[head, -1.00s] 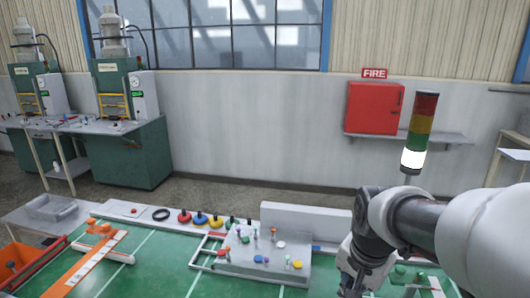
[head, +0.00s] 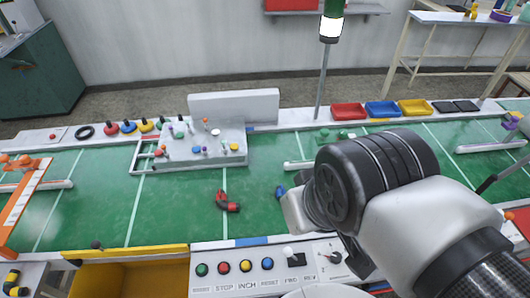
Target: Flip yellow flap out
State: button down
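A yellow strip that looks like the flap (head: 140,252) lies along the near edge of the green table at lower left in the head view. A dark, round-topped knob (head: 97,245) stands at it. Below it is an open yellow-orange bin or chute (head: 130,280), cut off by the frame's bottom. My arm reaches in from the lower right, its wrist over the table, to the right of the flap and well apart from it. My gripper's fingers do not show, so its hold is hidden.
A control panel (head: 225,282) with coloured buttons and levers sits right of the flap. A red-and-black object (head: 227,202) and a small blue one (head: 280,191) lie on the green surface (head: 180,205). A grey pegged block (head: 190,150) stands behind. An orange rail (head: 25,205) is at left.

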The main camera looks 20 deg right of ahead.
aim_at(95, 244)
jog(key=u, duration=1.5)
jog(key=i+j, duration=0.35)
jog(key=i+j+z, duration=0.15)
jog(key=i+j, duration=0.15)
jog(key=j, duration=0.2)
